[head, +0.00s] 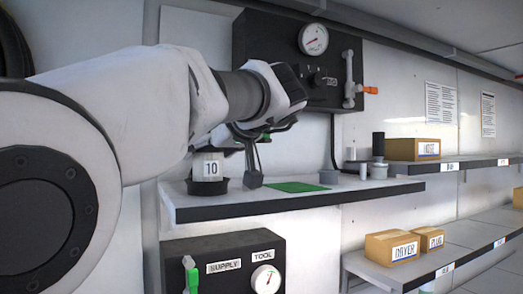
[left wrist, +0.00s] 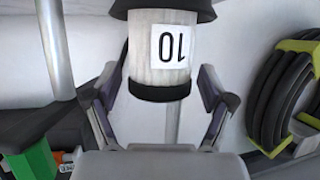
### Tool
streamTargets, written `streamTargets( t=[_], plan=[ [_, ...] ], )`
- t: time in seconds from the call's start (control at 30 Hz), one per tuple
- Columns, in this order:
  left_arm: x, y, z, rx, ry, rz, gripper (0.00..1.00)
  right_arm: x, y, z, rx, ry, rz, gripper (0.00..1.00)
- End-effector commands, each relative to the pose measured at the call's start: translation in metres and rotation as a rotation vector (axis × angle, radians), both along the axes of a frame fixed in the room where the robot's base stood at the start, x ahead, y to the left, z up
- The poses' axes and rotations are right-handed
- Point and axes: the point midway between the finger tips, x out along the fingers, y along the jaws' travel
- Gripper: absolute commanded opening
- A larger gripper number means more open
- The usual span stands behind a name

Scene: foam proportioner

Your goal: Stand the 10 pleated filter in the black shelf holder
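The pleated filter (head: 208,167) is pale with a white label reading 10. It stands upright in the round black holder (head: 222,186) at the left end of the upper shelf. My left gripper (head: 236,148) is close above and beside it. In the left wrist view, the filter (left wrist: 146,50) shows upside down, with a black end cap towards me and the black holder (left wrist: 190,12) at its far end. The fingers of my left gripper (left wrist: 160,88) are spread on either side, with gaps to the filter. My right gripper is not in view.
A green mat (head: 297,187) lies on the shelf (head: 330,196) to the right. Beyond are small cylinders and a cardboard box (head: 413,149). A gauge panel (head: 275,45) hangs behind, and a supply box (head: 225,268) sits below. A coiled dark hose (left wrist: 285,98) shows at right.

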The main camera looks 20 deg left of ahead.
Motion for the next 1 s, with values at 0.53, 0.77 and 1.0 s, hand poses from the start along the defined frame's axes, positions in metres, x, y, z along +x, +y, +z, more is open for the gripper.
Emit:
streamTargets(
  t=[0.53,0.77,1.0],
  plan=[
    [-0.014,-0.028,0.016,0.003,-0.005,-0.001,0.87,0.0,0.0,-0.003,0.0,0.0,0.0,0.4],
    [-0.04,-0.077,0.038,0.001,-0.005,-0.001,0.87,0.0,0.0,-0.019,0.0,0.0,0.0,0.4],
    [-0.052,-0.098,0.05,0.0,0.0,0.0,0.87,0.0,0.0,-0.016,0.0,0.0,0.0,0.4]
  ],
)
